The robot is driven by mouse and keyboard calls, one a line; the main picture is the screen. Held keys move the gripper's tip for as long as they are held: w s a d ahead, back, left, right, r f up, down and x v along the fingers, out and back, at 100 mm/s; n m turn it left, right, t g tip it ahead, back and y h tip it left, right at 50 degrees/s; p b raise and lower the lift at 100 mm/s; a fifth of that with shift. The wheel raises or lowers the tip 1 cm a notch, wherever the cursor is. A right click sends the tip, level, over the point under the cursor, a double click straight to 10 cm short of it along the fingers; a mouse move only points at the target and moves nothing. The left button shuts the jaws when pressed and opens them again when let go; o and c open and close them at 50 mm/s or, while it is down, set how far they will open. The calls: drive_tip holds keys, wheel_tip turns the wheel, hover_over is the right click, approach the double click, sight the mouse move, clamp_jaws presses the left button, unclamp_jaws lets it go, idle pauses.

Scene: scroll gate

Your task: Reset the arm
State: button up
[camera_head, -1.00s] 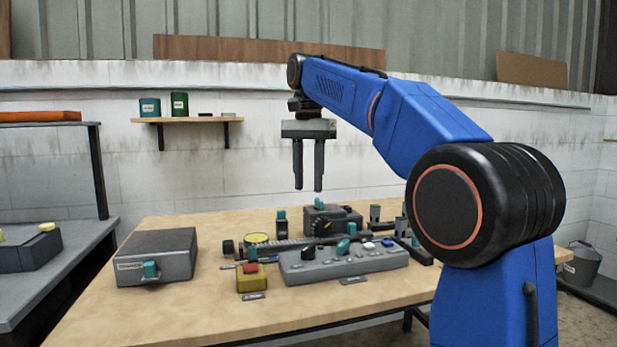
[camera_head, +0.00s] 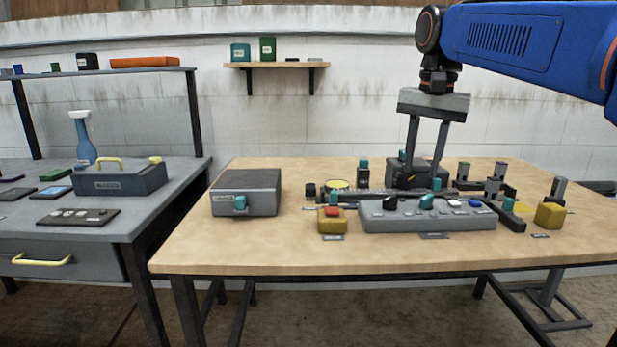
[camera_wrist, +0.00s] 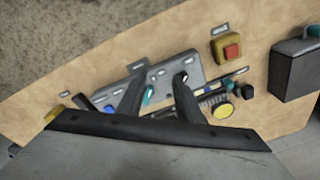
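My gripper (camera_head: 421,183) hangs fingers-down from the blue arm over the right part of the wooden table. Its two dark fingers are apart with nothing seen between them. In the head view the fingertips overlap the dark box (camera_head: 396,171) at the back. I cannot tell whether they touch anything. In the wrist view my gripper (camera_wrist: 158,94) points down at the table, its fingers overlapping the grey control panel.
The grey control panel (camera_head: 380,220) with knobs stands below my gripper. Beside it are a yellow box with a red button (camera_head: 332,220), a grey box (camera_head: 246,190) and a yellow block (camera_head: 549,216). A grey bench (camera_head: 150,215) stands left. Bare tabletop lies in front.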

drive_tip(key=s+d+f+n+t, duration=0.1)
drive_tip(key=s+d+f+n, duration=0.1)
drive_tip(key=s+f, duration=1)
drive_tip(key=s+d+f+n+t, duration=0.2)
drive_tip(key=s+f+n, duration=0.2)
drive_tip(key=s+f, duration=0.8)
wheel_tip(320, 180, down, 5)
drive_tip(key=shift+s+f, duration=0.15)
drive_tip(key=shift+o, duration=0.7)
